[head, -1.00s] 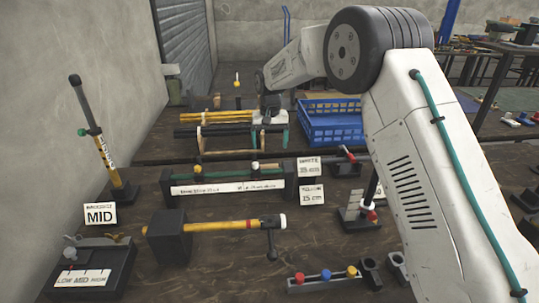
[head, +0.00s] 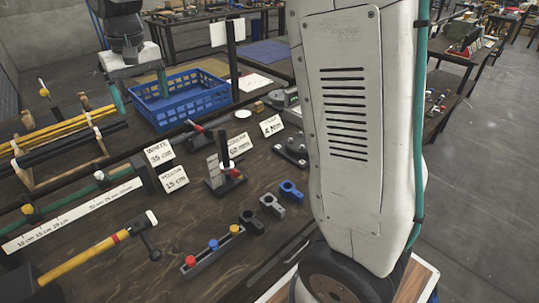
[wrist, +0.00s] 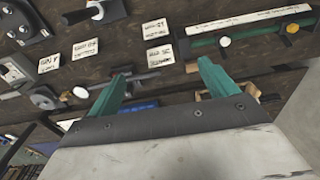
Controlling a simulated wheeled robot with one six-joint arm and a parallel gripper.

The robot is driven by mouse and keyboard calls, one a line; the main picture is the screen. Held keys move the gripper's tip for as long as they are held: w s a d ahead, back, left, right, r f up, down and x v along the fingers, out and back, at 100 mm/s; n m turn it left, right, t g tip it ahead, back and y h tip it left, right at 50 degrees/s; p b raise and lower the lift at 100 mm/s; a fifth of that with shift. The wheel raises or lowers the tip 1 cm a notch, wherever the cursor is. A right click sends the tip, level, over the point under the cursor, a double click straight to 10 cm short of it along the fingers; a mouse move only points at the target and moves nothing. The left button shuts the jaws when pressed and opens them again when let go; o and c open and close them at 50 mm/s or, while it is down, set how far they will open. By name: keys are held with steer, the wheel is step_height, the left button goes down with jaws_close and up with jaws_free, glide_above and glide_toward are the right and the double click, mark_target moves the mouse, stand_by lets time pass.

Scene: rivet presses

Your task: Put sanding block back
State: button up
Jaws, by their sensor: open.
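I cannot pick out a sanding block for certain in either view. My gripper (head: 140,88) is at the upper left of the head view, above the table near the blue crate. In the wrist view its two teal fingers (wrist: 165,85) are spread wide apart, with nothing held between them. The blue crate (head: 200,104) stands behind the label cards on the table; its inside looks empty where I can see it.
A rack with yellow and black rods (head: 60,133) stands at the left. A measuring rail (head: 75,215), a yellow-handled hammer-like tool (head: 90,258), small upright cards (head: 159,153) and a strip with coloured knobs (head: 212,250) crowd the table. My arm hides the right part.

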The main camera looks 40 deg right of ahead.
steer(key=s+d, duration=0.3)
steer(key=s, duration=0.8)
steer(key=s+d+f, duration=0.1)
steer(key=s+d, duration=0.1)
steer(key=s, duration=0.9)
steer(key=s+d+f, duration=0.1)
steer(key=s+d, duration=0.2)
steer(key=s, duration=0.8)
steer(key=shift+s+d+f+t, duration=0.2)
steer(key=shift+s+d+t, duration=0.1)
steer(key=shift+s, duration=0.1)
